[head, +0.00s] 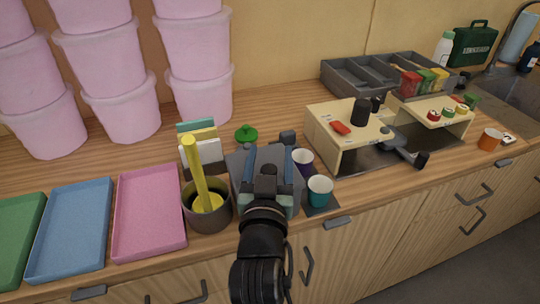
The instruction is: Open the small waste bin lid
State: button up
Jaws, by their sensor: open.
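A grey box that looks like the small waste bin (238,172) stands near the counter's front edge in the head view. My gripper (268,160) is over it, with its jaws open and pointing away toward the wall. My gripper and wrist hide most of the box. I cannot tell whether the fingers touch it or how its lid stands.
A dark pot (207,217) with a yellow stick is close on the left; a purple cup (303,161) and teal cup (320,189) are close on the right. Coloured trays (150,212) lie left. A wooden stand (345,115) is further right. Pink tubs (120,105) stand behind.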

grip_shut()
dwell(0.3)
dwell(1.1)
